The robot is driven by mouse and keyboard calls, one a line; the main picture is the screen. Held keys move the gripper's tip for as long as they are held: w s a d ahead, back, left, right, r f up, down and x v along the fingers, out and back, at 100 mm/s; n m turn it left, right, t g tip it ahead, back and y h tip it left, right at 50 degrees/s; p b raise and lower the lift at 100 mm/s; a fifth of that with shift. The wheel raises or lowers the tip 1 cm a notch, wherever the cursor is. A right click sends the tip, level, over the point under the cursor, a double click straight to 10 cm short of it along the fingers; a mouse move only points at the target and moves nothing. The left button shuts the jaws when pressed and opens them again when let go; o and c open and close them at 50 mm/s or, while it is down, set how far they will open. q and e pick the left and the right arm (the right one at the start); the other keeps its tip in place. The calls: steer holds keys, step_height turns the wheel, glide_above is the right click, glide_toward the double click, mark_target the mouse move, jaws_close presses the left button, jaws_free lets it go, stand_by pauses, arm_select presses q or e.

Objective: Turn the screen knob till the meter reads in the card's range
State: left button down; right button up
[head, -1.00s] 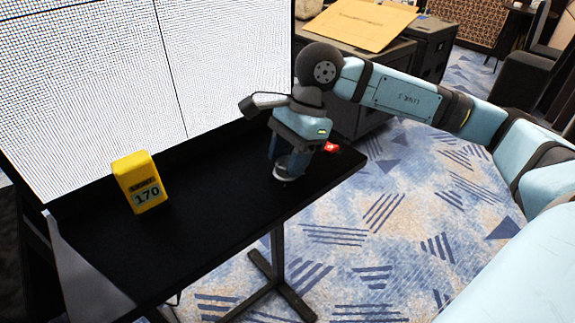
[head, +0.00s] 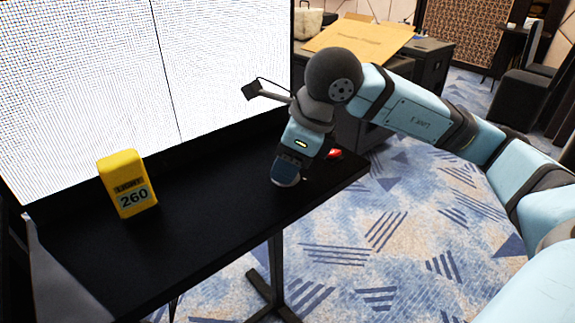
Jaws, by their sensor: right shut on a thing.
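The yellow light meter (head: 128,183) stands upright on the left part of the black table and reads 260. The video wall screen (head: 85,75) glows white behind it. My right gripper (head: 286,176) points down at the right part of the tabletop. It is shut on the screen knob, which the gripper's body mostly hides. A small red thing (head: 334,153) shows just right of the gripper; I cannot tell what it is. I cannot make out the card. My left gripper is out of view.
The black table (head: 205,205) is bare between the meter and my right gripper. Dark cases with a cardboard sheet (head: 360,42) on top stand behind the table's right end. Patterned carpet (head: 400,225) lies open to the right.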

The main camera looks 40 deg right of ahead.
steer(key=shift+m+h, duration=0.3)
steer(key=shift+m, duration=0.5)
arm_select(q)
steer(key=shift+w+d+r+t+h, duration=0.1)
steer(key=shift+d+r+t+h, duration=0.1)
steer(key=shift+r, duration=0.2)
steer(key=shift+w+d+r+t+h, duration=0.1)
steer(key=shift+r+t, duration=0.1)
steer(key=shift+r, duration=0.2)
arm_select(e)
steer(key=o, duration=0.9)
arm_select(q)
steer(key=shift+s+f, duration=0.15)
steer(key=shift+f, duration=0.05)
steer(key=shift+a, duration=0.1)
arm_select(e)
steer(key=v, duration=0.3)
steer(key=shift+r+p, duration=0.25)
steer(key=shift+p, duration=0.1)
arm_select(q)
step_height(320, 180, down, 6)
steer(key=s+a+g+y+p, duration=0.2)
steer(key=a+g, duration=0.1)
arm_select(e)
steer(key=v, duration=1)
steer(key=shift+s, duration=0.35)
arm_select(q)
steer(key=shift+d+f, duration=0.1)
arm_select(e)
steer(key=shift+d, duration=0.1)
